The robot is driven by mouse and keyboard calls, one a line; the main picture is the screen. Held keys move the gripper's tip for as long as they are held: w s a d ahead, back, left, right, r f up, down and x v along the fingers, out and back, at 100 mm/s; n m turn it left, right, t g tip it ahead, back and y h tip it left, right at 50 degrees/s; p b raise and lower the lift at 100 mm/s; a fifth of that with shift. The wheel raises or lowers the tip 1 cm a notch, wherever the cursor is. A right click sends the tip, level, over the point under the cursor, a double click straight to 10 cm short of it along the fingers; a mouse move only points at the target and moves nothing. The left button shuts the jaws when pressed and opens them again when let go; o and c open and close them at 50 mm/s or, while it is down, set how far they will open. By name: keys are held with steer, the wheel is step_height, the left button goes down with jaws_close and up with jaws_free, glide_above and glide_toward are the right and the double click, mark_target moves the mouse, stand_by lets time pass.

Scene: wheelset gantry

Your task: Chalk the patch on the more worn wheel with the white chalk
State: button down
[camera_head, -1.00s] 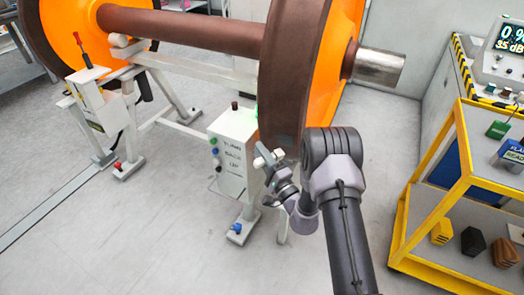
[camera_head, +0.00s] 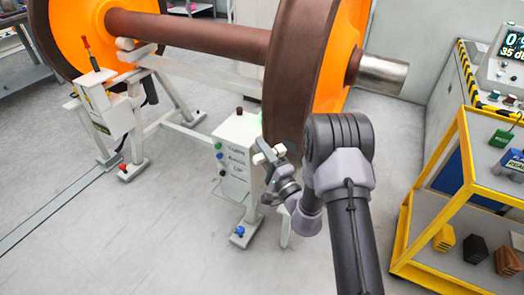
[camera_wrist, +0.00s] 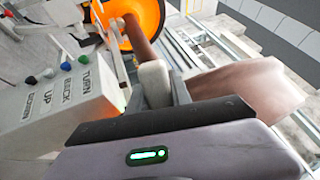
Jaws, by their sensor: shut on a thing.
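The wheelset has a near wheel (camera_head: 297,75) at centre right and a far wheel (camera_head: 72,38) at upper left, both with orange faces and brown treads. A brown axle (camera_head: 190,35) joins them. My gripper (camera_head: 268,153) is close to the lower tread of the near wheel. In the wrist view it is shut on a blunt off-white stick, the white chalk (camera_wrist: 153,84). The near wheel's brown tread (camera_wrist: 245,88) shows right of the chalk there. I cannot tell whether the chalk touches it. No worn patch can be made out.
A white control box (camera_head: 237,155) with coloured buttons stands just left of my gripper. White gantry stands (camera_head: 105,110) hold the wheelset. A yellow-framed cart (camera_head: 455,190) with blocks is at right. A meter (camera_head: 503,55) sits behind it. The floor at lower left is clear.

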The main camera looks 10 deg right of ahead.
steer(key=f, duration=0.1)
steer(key=f+b, duration=0.1)
steer(key=shift+w+d+f+b, duration=0.2)
steer(key=shift+f+b, duration=0.1)
steer(key=f, duration=0.4)
steer(key=shift+w+d+f, duration=0.1)
steer(key=shift+w+d, duration=0.15)
steer(key=shift+w, duration=0.1)
steer(key=s+a+f, duration=0.1)
steer(key=s+a, duration=0.2)
steer(key=s, duration=0.1)
steer(key=shift+s+a+f, duration=0.2)
steer(key=shift+s+f, duration=0.1)
steer(key=shift+s, duration=0.05)
steer(key=shift+s+a+f, duration=0.2)
steer(key=shift+s+a, duration=0.25)
steer(key=shift+s, duration=0.15)
steer(key=shift+s+a+f, duration=0.15)
steer(key=shift+s+a, duration=0.25)
steer(key=shift+s, duration=0.15)
steer(key=shift+a, duration=0.1)
